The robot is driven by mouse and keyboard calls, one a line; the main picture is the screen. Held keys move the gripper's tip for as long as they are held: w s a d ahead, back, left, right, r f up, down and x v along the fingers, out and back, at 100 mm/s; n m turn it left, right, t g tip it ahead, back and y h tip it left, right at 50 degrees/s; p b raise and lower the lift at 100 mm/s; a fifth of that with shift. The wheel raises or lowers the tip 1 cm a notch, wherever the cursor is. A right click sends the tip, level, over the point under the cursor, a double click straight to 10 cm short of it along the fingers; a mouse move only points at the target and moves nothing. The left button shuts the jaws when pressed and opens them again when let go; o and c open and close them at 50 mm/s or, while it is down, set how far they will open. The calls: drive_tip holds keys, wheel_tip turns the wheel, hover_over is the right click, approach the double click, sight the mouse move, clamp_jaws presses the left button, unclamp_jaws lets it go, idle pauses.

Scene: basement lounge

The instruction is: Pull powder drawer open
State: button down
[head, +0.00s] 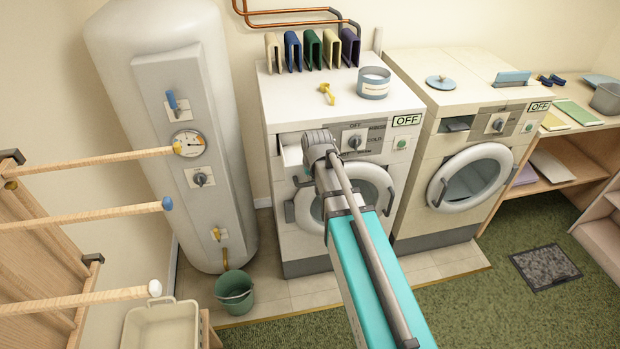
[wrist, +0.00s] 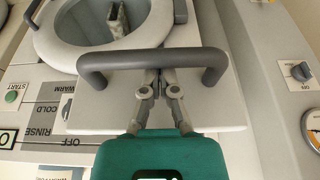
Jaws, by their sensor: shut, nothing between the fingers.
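The powder drawer (head: 291,155) is the pale box at the upper left of the left washing machine's front (head: 352,140). In the wrist view, its white front (wrist: 95,117) carries a dark grey bar handle (wrist: 120,58). My gripper (wrist: 158,80) is shut and empty, its fingertips at the middle of the bar. I cannot tell whether they touch it or reach behind it. In the head view my wrist hides the fingers and part of the drawer. How far the drawer stands out is unclear.
The round washer door (head: 375,195) is below the drawer. Knobs and an OFF display (head: 407,120) are to its right. A tub (head: 373,82) and yellow item (head: 327,93) lie on top. A boiler (head: 165,130) and green bucket (head: 234,291) stand left; wooden rods (head: 90,218) jut in.

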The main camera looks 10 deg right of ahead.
drive_tip(key=shift+r, duration=0.15)
drive_tip(key=p+v, duration=0.9)
drive_tip(key=shift+r, duration=0.25)
drive_tip(key=shift+s, duration=0.15)
idle(0.5)
drive_tip(key=s+f+g+b, duration=0.1)
drive_tip(key=s+f+b, duration=0.1)
drive_tip(key=s, duration=0.5)
drive_tip(key=s+f+g+b, duration=0.2)
drive_tip(key=s+f+b, duration=0.1)
drive_tip(key=s, duration=0.5)
drive_tip(key=shift+s+f+g, duration=0.3)
drive_tip(key=shift+f, duration=0.35)
